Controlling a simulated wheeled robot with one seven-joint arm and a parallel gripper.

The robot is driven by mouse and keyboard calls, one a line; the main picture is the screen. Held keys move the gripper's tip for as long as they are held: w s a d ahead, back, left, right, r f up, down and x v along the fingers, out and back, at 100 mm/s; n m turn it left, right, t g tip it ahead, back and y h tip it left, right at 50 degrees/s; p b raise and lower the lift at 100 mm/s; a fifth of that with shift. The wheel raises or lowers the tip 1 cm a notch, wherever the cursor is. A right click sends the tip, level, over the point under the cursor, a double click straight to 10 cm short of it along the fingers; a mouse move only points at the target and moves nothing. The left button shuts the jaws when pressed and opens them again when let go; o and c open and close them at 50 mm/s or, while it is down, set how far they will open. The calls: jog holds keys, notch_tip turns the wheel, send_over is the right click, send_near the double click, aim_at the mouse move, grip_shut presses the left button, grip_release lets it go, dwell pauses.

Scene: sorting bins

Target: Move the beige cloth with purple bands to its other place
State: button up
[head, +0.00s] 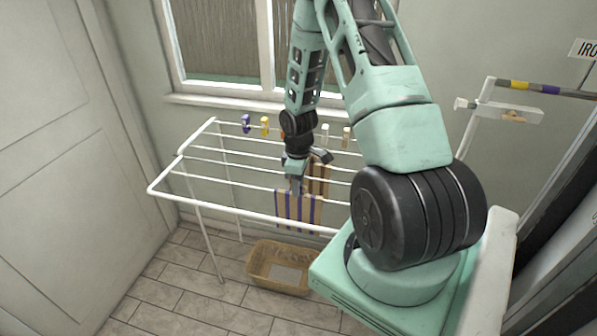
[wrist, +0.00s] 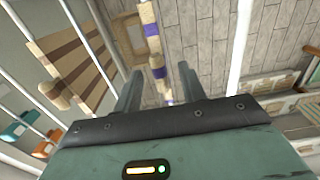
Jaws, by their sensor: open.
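The beige cloth with purple bands (head: 297,207) hangs over a bar of the white drying rack (head: 250,213), its front flap facing me in the head view. In the wrist view the cloth (wrist: 152,42) shows nearly edge-on as a narrow banded strip. My gripper (head: 296,188) is just above the cloth's top edge, pointing down. In the wrist view my gripper (wrist: 158,72) is open, with the strip between its two fingers. I cannot tell whether a finger touches it.
A brown-striped cloth (wrist: 78,58) hangs close beside, on another bar. Coloured pegs (head: 265,126) sit along the rack's far side. A tan basket (head: 262,270) stands on the tiled floor below. A rail with yellow and purple bands (head: 535,87) is at the right.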

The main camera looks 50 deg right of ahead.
notch_tip(320, 180, up, 17)
jog(key=b, duration=0.2)
jog(key=shift+r+b, duration=0.15)
jog(key=shift+b, duration=0.25)
jog(key=shift+a, duration=0.1)
jog(key=a+n+b, duration=0.2)
jog(key=a+b, duration=0.1)
jog(key=a, duration=2.2)
jog(key=s+a+f+n+b, duration=0.1)
jog(key=s+a+f+b, duration=0.2)
jog(key=s+a, duration=1.2)
jog(key=shift+s+a+y, duration=0.25)
jog(key=shift+s+y, duration=0.05)
jog(key=shift+s, duration=0.75)
jog(key=shift+c, duration=0.5)
